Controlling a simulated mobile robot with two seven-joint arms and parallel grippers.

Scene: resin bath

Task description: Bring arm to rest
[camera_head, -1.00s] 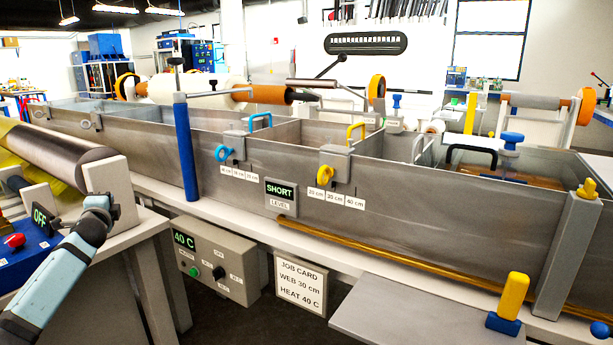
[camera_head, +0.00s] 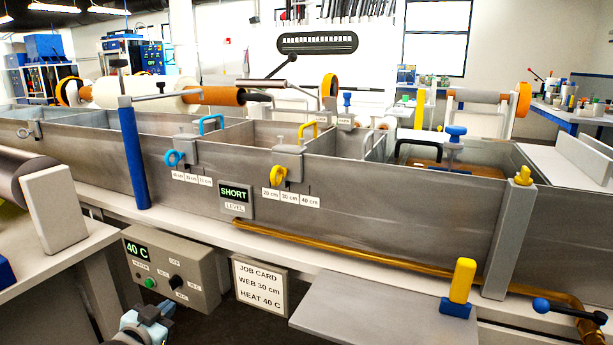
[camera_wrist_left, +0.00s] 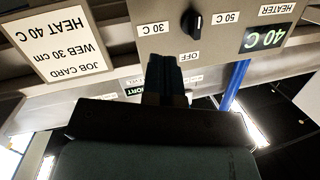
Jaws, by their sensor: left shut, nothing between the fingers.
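My left gripper (camera_head: 148,322) shows at the bottom edge of the head view, in front of the heater box (camera_head: 170,270). In the left wrist view its dark fingers (camera_wrist_left: 166,72) are together with nothing between them, below the heater dial (camera_wrist_left: 193,22). The heater box reads 40 C. The job card (camera_head: 260,283) beside it reads WEB 30 cm, HEAT 40 C. Most of my left arm is outside the head view. My right gripper is not in view.
The long grey resin bath (camera_head: 345,190) crosses the scene, with its level display (camera_head: 235,194) reading SHORT. A grey shelf (camera_head: 385,312) juts out at the front, near a yellow handle (camera_head: 462,280). A table with a roller (camera_head: 20,178) stands at the left. Dark floor shows between.

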